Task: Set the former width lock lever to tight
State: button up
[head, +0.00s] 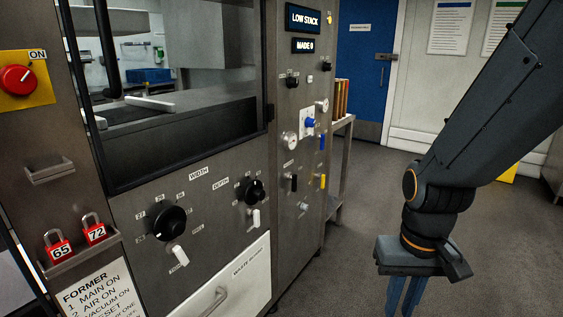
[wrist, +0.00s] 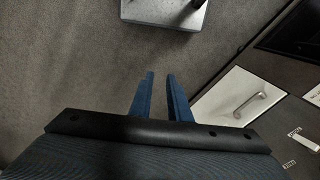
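The width lock lever (head: 179,256) is a small white lever below the black WIDTH knob (head: 172,222) on the former's grey panel. It hangs down with a slant in the head view. Small labels stand by it, too small to read surely. A white lever also shows at the right edge of the wrist view (wrist: 304,143). My gripper (head: 404,297) is well to the right of the panel, pointing down over the floor. In the wrist view its blue fingers (wrist: 160,75) are apart with nothing between them. Their tips are cut off in the head view.
A similar white lever (head: 256,218) sits below the DEPTH knob (head: 255,191). The white waste drawer (head: 236,277) with its handle is below. Red padlocks (head: 95,231) hang at left. More knobs and switches fill the right panel. Open floor (head: 350,240) lies between panel and gripper.

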aim_at(178, 251)
jog(key=z, duration=1.95)
jog(key=k, duration=0.8)
jog(key=u, duration=1.7)
